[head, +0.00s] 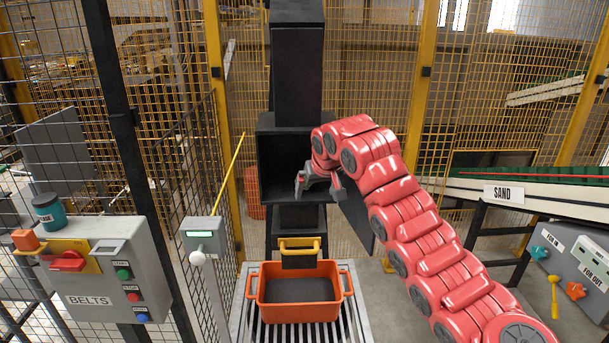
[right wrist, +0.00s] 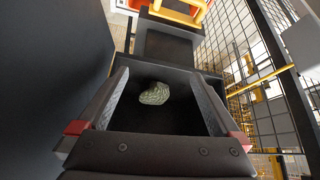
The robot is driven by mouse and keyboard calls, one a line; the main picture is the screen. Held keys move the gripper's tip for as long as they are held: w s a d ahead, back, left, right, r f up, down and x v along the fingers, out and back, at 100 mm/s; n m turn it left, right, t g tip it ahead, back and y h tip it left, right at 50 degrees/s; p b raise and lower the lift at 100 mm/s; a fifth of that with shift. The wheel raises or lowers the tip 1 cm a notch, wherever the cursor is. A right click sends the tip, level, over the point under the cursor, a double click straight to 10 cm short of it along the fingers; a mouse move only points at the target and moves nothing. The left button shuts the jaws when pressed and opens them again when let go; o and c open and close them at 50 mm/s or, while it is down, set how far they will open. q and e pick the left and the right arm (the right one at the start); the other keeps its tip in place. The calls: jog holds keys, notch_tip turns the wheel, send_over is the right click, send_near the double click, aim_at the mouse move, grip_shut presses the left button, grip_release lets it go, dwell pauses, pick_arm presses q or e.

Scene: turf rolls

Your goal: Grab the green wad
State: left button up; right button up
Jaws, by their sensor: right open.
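The green wad (right wrist: 154,94) is a small, pale green crumpled lump. In the right wrist view it shows between the two fingers of my right gripper (right wrist: 158,76), against a dark surface. I cannot tell how far it is from the fingers. In the head view my right gripper (head: 319,185) is open, at the front of a black box (head: 283,205) with an open face in a dark column. The wad does not show in the head view. My left gripper is in neither view.
An orange bin (head: 299,314) stands on a slatted rack below the box, under a yellow handle (head: 299,243). A grey BELTS panel (head: 110,270) is at left. A SAND conveyor (head: 540,193) and another control box (head: 575,280) are at right. Mesh fencing surrounds the area.

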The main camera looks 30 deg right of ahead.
aim_at(308, 185)
jog(key=w+p, duration=0.2)
jog(key=w+d+p, duration=0.1)
jog(key=w+p, duration=0.1)
jog(key=w+d+p, duration=0.1)
jog(key=w+p, duration=0.1)
jog(key=shift+d+r, duration=0.15)
jog(key=shift+w+d+f, duration=0.15)
jog(key=shift+w+f, duration=0.05)
jog(key=shift+w, duration=0.1)
jog(key=shift+w+d+r+p, duration=0.15)
jog(key=shift+w+r+p, duration=0.25)
jog(key=shift+w+p, duration=0.4)
jog(key=shift+w+d+f+p, duration=0.2)
jog(key=shift+w+p, duration=0.35)
jog(key=shift+p, duration=0.1)
jog(key=shift+w+d+f+p, duration=0.15)
jog(key=shift+w+f+p, duration=0.3)
jog(key=shift+w+f, duration=0.1)
jog(key=shift+w+d+f+p, duration=0.1)
jog(key=shift+d+f+p, duration=0.05)
jog(key=shift+f, duration=0.3)
jog(key=shift+w+d+f+p, duration=0.1)
jog(key=shift+d+f+p, duration=0.05)
jog(key=shift+f, duration=0.3)
